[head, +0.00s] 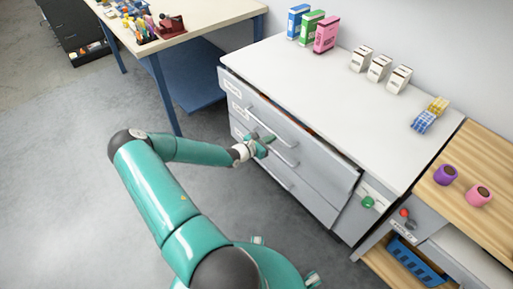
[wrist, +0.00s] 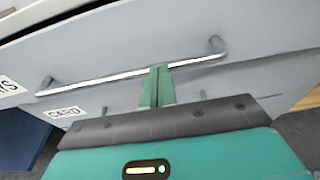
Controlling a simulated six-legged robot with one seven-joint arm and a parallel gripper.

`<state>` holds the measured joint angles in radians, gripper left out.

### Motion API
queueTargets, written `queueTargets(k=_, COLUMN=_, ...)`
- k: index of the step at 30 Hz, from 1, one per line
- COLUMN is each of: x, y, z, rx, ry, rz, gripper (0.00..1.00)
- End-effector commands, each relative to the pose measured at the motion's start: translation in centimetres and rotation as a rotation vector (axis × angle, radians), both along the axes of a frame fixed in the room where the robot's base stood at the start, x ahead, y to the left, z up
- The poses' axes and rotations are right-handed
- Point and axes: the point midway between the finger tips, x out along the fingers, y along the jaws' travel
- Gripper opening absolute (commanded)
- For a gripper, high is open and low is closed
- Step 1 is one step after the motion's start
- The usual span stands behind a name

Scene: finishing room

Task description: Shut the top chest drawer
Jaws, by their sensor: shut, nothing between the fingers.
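The white-topped chest (head: 335,85) has grey drawers with bar handles and small labels. The top chest drawer (head: 325,165) stands out a little; a dark gap with a bit of reddish content shows behind its front. My gripper (head: 268,143) is shut and empty, close in front of the drawer fronts. In the wrist view, its green fingertips (wrist: 158,72) overlap the bar handle (wrist: 100,81) of a drawer front, right of the bar's middle. I cannot tell whether they touch it. A lower drawer's label, reading CARD (wrist: 65,112), shows below.
Boxes (head: 325,34), small cartons (head: 378,68) and blue and yellow packs (head: 423,122) stand on the chest top. A wooden bench (head: 480,155) with purple and pink rolls is at right. A table (head: 205,20) stands at back left. The grey floor at left is clear.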

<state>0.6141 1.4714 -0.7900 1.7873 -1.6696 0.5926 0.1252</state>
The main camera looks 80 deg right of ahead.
Motion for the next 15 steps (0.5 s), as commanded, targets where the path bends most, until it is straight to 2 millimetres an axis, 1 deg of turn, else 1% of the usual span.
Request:
queueTargets(k=1, x=-0.8, y=-0.7, z=0.0, rx=0.0, ry=0.001, rz=-0.002, gripper=0.0)
queueTargets(k=6, x=-2.2, y=-2.5, z=0.0, rx=-0.001, ry=-0.001, rz=-0.001, gripper=0.0)
queueTargets(k=15, x=-3.2, y=-3.6, z=0.1, rx=-0.002, ry=0.001, rz=0.0, gripper=0.0)
